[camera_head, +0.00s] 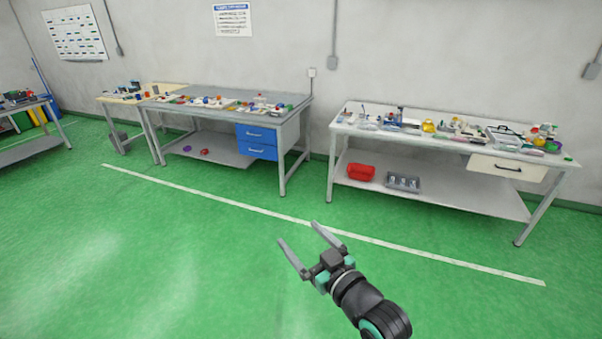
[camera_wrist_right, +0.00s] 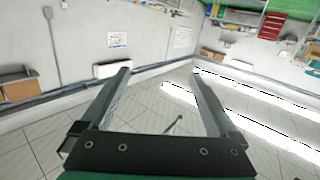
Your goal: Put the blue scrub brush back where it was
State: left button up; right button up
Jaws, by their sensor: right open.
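I cannot make out the blue scrub brush among the small items on the benches in the head view. My right gripper (camera_head: 298,248) is open and empty, held over the green floor in front of the benches. In the right wrist view the two fingers (camera_wrist_right: 160,75) are apart with nothing between them. My left gripper is not in view.
A white-topped bench (camera_head: 440,187) with many small items stands at the right, with a red bin (camera_head: 361,172) and a grey tray (camera_head: 403,182) on its lower shelf. A bench with blue drawers (camera_head: 257,141) stands left of it. The green floor (camera_head: 150,240) is clear.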

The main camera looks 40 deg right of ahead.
jog(key=s+a+r+n+t+y, duration=0.1)
jog(key=a+r+t, duration=0.2)
jog(key=r, duration=0.7)
jog(key=s+a+r+t, duration=0.1)
jog(key=a+r+t, duration=0.15)
jog(key=r, duration=0.75)
jog(key=s+a+r+t+y, duration=0.1)
jog(key=s+a+r+t, duration=0.1)
jog(key=s+r, duration=0.3)
jog(key=s+a+r+t+y, duration=0.2)
jog(key=s+a+r+t, duration=0.1)
jog(key=r, duration=0.8)
jog(key=shift+s+a+r+n+y, duration=0.35)
jog(key=shift+s+a, duration=0.35)
jog(key=shift+s, duration=0.5)
